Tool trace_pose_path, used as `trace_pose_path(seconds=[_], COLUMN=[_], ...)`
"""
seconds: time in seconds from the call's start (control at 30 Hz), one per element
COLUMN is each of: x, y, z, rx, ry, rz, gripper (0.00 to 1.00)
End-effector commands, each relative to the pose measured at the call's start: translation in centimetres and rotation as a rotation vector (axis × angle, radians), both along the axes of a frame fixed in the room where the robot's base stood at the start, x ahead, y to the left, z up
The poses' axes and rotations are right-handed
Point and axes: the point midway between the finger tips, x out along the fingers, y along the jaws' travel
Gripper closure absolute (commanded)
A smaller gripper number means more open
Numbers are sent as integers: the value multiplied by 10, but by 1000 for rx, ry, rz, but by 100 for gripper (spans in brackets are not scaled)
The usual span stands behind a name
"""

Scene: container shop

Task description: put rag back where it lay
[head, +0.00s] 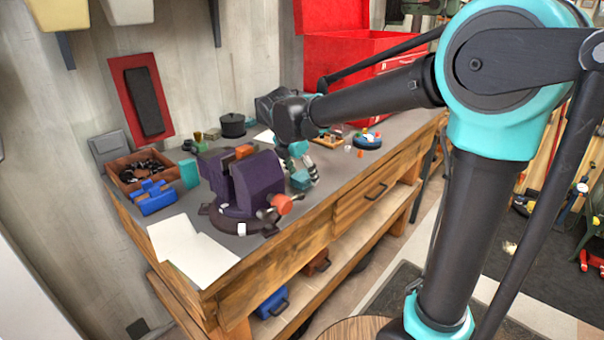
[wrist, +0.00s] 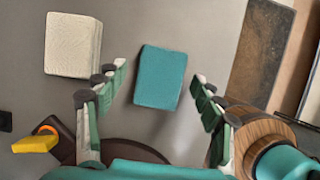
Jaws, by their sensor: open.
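A flat teal piece, which looks like the folded rag (wrist: 161,77), lies on the grey bench top in the wrist view. It is between the two spread fingers of my gripper (wrist: 160,98), with a gap on each side, and neither finger touches it. In the head view my gripper (head: 304,166) points down over the bench just right of the purple vise (head: 256,182). A teal patch, likely the same rag (head: 300,181), shows at its fingertips, partly hidden by them.
A cream block (wrist: 73,45) lies left of the rag. A wooden round piece (wrist: 262,135) is close to the right finger. A parts box (head: 140,172), a blue item (head: 153,197) and white paper (head: 190,250) lie left of the vise. A red toolbox (head: 340,70) stands behind.

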Motion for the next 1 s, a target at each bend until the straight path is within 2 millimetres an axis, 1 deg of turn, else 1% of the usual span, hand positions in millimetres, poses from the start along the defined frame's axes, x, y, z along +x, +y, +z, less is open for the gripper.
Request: trace_pose_path(seconds=[0.13,0.23,0.37,0.6,0.7,0.83,1.0], x=[0,-3,-11,-26,-32,-36,-38], y=[0,2,7,19,22,25,26], z=[3,12,33,79,94,107,113], rx=[0,0,0,0,0,-1,0], ry=[0,0,0,0,0,0,0], rz=[0,1,2,2,1,2,0], gripper=[32,32,32,32,32,32,32])
